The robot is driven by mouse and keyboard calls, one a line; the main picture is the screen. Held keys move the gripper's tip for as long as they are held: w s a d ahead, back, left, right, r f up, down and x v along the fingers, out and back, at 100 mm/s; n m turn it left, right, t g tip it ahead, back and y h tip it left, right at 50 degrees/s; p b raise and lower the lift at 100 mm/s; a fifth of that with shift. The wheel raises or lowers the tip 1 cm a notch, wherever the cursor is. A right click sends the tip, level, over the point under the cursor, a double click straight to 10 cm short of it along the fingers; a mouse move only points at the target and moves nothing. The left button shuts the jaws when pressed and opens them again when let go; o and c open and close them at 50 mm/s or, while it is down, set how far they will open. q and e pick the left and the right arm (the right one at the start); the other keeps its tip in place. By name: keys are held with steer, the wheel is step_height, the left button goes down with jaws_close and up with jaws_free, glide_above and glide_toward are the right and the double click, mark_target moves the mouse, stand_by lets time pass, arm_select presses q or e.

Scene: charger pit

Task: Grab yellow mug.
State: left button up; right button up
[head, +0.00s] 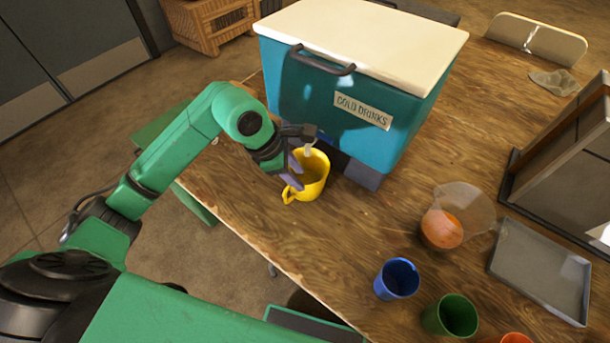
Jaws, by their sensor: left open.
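The yellow mug (316,182) stands upright on the wooden table, close to the front of the cooler, its handle toward the lower left. My left gripper (302,165) is open at the mug's left side. One finger shows over the mug's opening and pale purple finger parts show along its left outer side. Whether the fingers touch the mug I cannot tell. My right gripper is not in the head view.
A teal cooler (310,103) with a white lid stands right behind the mug. The table (300,235) is clear in front of the mug.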

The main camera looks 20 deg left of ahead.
mark_target(312, 194)
arm_select(q)
steer(key=x, duration=0.2)
steer(key=p+x, duration=0.1)
steer(key=x, duration=0.3)
steer(key=shift+s+f+p, duration=0.25)
steer(key=shift+p, duration=0.05)
steer(key=shift+w+f, duration=0.1)
steer(key=shift+f, duration=0.05)
jaws_close()
stand_by(0.8)
